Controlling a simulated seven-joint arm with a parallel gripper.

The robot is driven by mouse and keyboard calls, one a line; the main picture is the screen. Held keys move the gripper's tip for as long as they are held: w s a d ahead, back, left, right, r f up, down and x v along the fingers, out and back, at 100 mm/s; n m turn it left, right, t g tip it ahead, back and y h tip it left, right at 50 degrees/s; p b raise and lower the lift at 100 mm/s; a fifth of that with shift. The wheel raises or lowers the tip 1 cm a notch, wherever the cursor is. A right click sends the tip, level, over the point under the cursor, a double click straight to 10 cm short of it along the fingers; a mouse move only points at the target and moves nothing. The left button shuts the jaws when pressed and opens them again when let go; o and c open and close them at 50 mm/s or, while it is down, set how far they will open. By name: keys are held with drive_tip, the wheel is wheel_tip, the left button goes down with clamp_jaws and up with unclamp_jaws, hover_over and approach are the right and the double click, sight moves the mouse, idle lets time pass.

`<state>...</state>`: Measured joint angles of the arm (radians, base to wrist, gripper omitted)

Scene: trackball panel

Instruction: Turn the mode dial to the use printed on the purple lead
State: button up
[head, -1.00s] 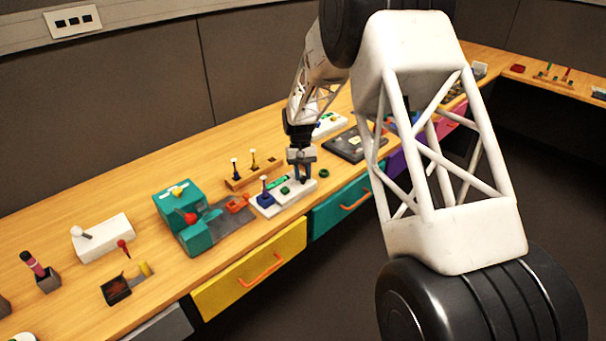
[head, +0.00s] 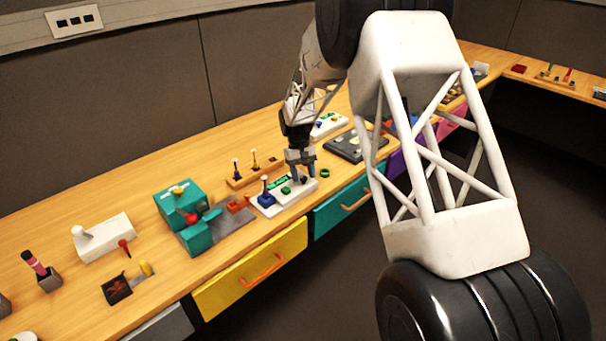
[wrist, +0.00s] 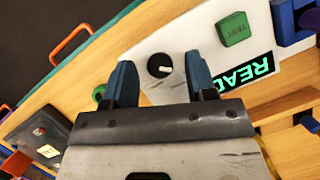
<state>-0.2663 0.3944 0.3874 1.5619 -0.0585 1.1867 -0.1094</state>
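The mode dial (wrist: 160,66) is a round black knob with a white pointer mark, on a white panel (wrist: 205,50). My gripper (wrist: 158,73) is open, with its two blue fingers on either side of the dial in the wrist view; I cannot tell whether they touch it. In the head view my gripper (head: 301,172) hangs just above the right part of the panel and largely hides the dial. The panel also bears a display (wrist: 247,68) with green letters beginning "READ" and a green button (wrist: 233,28) marked TEST. I cannot make out the purple lead or its print.
A blue-handled control (head: 266,196) stands at the panel's left end. A green ring (head: 325,173) lies just right of the panel. A teal machine (head: 180,205) stands further left, and a dark grey panel (head: 350,147) lies behind to the right.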

idle(0.3)
drive_tip(key=v, duration=0.7)
drive_tip(key=shift+w+r, duration=0.2)
drive_tip(key=shift+r, duration=0.15)
